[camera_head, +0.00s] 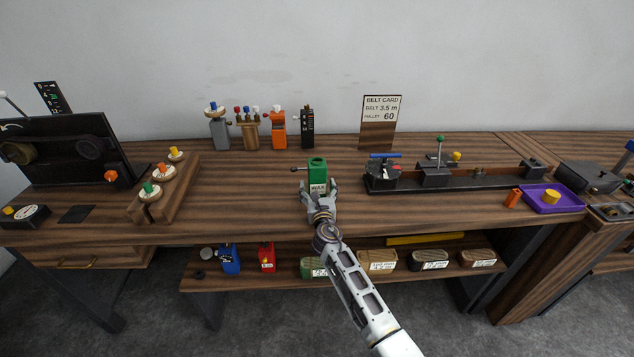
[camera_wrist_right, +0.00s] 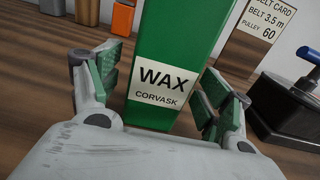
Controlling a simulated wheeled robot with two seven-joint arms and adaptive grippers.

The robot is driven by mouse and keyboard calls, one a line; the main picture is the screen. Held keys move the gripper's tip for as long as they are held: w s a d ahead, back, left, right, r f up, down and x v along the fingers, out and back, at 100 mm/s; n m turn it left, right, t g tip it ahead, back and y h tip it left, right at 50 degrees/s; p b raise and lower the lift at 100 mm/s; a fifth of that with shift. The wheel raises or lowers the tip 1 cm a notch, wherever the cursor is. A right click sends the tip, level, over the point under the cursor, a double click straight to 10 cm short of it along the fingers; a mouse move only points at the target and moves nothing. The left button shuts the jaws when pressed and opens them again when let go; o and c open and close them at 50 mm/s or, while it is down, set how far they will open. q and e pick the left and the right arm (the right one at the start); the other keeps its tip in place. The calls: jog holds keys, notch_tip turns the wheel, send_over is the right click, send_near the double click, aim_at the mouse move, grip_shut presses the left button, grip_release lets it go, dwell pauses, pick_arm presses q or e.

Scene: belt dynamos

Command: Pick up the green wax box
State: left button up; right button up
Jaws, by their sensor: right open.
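The green wax box (camera_head: 317,170) stands upright on the wooden bench near its front middle, with a round opening on top and a "WAX" label. In the right wrist view the box (camera_wrist_right: 178,50) fills the middle, its label reading "WAX CORVASK". My right gripper (camera_head: 319,187) is at the near side of the box. In the right wrist view its open fingers (camera_wrist_right: 160,100) stand on the left and right of the box's lower part, with gaps visible. I cannot tell how far the fingers reach along its sides. My left gripper is not in view.
A black rail device (camera_head: 465,181) lies right of the box, with a belt card (camera_head: 380,119) behind. A wooden stand with colored knobs (camera_head: 178,187) is at left. Small colored devices, including an orange one (camera_head: 278,130), stand at the back. A purple tray (camera_head: 568,199) is far right.

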aim_at(318, 166)
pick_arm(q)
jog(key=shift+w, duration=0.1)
pick_arm(e)
jog(key=c, duration=1.2)
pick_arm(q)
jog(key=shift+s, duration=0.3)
pick_arm(e)
jog(key=shift+r, duration=0.1)
jog(key=c, duration=0.4)
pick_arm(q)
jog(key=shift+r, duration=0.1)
pick_arm(e)
jog(key=shift+o, duration=0.2)
jog(key=shift+r, duration=0.15)
jog(key=shift+r+p, duration=0.75)
jog(key=shift+r, duration=0.4)
notch_tip(318, 166, up, 6)
jog(key=p, duration=0.2)
jog(key=shift+p, duration=0.3)
jog(key=shift+r, duration=0.7)
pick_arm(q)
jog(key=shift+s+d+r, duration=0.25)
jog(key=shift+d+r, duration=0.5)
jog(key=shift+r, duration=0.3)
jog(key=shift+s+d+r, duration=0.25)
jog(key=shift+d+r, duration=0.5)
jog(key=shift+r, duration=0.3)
